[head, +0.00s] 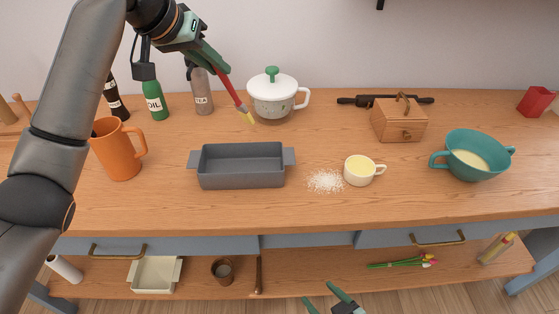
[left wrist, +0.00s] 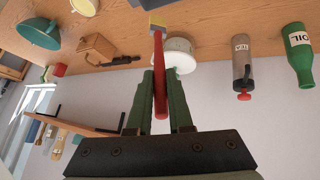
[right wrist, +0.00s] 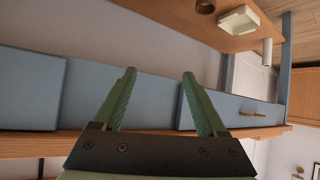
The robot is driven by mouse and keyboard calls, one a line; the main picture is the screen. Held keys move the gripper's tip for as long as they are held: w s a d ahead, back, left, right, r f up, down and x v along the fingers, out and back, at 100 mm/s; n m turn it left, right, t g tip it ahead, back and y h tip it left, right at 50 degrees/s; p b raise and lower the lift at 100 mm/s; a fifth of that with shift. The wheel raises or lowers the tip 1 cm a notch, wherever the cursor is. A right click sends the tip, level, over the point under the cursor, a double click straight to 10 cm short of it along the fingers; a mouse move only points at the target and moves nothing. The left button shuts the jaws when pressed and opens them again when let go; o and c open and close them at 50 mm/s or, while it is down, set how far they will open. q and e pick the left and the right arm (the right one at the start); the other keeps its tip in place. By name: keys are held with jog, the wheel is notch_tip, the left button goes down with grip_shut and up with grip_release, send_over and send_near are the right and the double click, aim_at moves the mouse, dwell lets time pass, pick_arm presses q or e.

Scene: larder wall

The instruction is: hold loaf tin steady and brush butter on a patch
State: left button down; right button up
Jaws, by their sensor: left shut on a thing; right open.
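The grey loaf tin (head: 241,178) stands empty on the wooden counter, left of centre in the head view. My left gripper (head: 218,68) is shut on the red handle of the brush (head: 232,90), above and behind the tin. The brush tilts down, and its yellow bristles (head: 247,117) are in the air above the counter. In the left wrist view the brush (left wrist: 158,60) sticks out between the fingers. A small white cup (head: 359,171) with yellow contents, perhaps butter, stands right of the tin. My right gripper (head: 333,301) is open and empty, low in front of the counter.
A heap of white grains (head: 325,181) lies between tin and cup. An orange mug (head: 118,149), a green oil bottle (head: 154,100) and a lidded white pot (head: 273,97) surround the tin. A wooden box (head: 398,121) and a teal bowl (head: 473,156) stand at right. The counter front is clear.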

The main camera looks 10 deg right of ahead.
aim_at(289, 157)
jog(key=w+a+r+n+t+y, duration=0.2)
jog(key=w+a+r+n+y, duration=0.4)
jog(key=r+n, duration=0.45)
jog(key=w+a+r+n+t+y, duration=0.1)
jog(key=w+a+r+n+y, duration=0.2)
jog(key=a+r+n, duration=0.75)
jog(key=w+d+n+h, duration=0.1)
jog(key=w+n+h, duration=0.1)
jog(key=w+d+n+t+h, duration=0.1)
jog(key=w+d+n+h, duration=0.2)
jog(key=w+d, duration=0.1)
jog(key=shift+d+f+n+t+h, duration=0.15)
jog(key=shift+f+n+t+h, duration=0.1)
jog(key=shift+n+t+h, duration=0.15)
jog(key=d+n+h, duration=0.1)
jog(key=d+h, duration=0.1)
jog(key=w+d+r+n+h, duration=0.1)
jog(key=d+h, duration=0.1)
jog(key=w+d+r+h, duration=0.1)
jog(key=h, duration=0.2)
jog(key=shift+w+d+n, duration=0.25)
jog(key=shift+d+n, duration=0.15)
jog(key=shift+s+d+r+g+h, duration=0.1)
jog(key=shift+d+r+g+h, duration=0.1)
jog(key=shift+d+g+h, duration=0.35)
jog(key=shift+w+d+f+n, duration=0.1)
jog(key=shift+w+d+n, duration=0.1)
jog(key=shift+w+n, duration=0.15)
jog(key=x, duration=1.1)
jog(key=shift+w, duration=0.1)
